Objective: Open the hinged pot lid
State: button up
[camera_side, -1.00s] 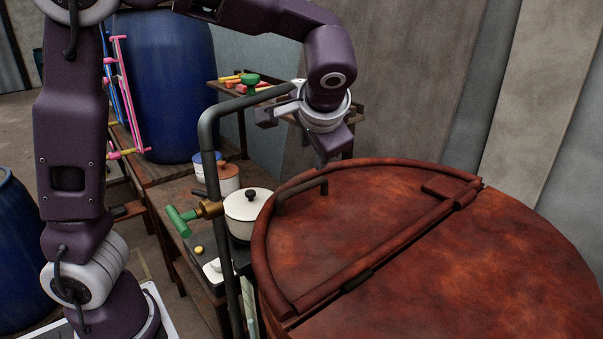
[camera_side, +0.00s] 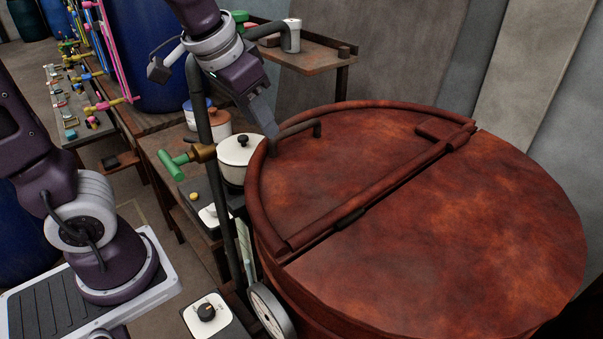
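The large round vat (camera_side: 470,230) has a rusty red-brown top. Its hinged lid (camera_side: 345,165) is the half-round panel at the left, lying flat and closed, with a hinge bar along its straight edge. A dark bent handle (camera_side: 300,130) rises from the lid near its left rim. My gripper (camera_side: 271,132) points down at the left end of this handle, its fingertips touching or very close to it. Only one finger side shows, so whether it is open or shut on the handle is hidden.
A gauge (camera_side: 270,312) sits at lower left of the vat. The right half of the vat top is clear.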

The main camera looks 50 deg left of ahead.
jog(key=s+d+h, duration=0.1)
jog(key=s+d, duration=0.3)
jog(key=s, duration=0.9)
jog(key=g+y, duration=0.2)
jog(key=g, duration=0.3)
send_near(295, 127)
jog(key=f, duration=0.4)
jog(key=a+f, duration=0.1)
jog(key=f, duration=0.2)
jog(key=shift+a+f, duration=0.1)
jog(key=shift+f, duration=0.1)
jog(key=shift+a+f, duration=0.1)
jog(key=shift+f, duration=0.35)
grip_shut()
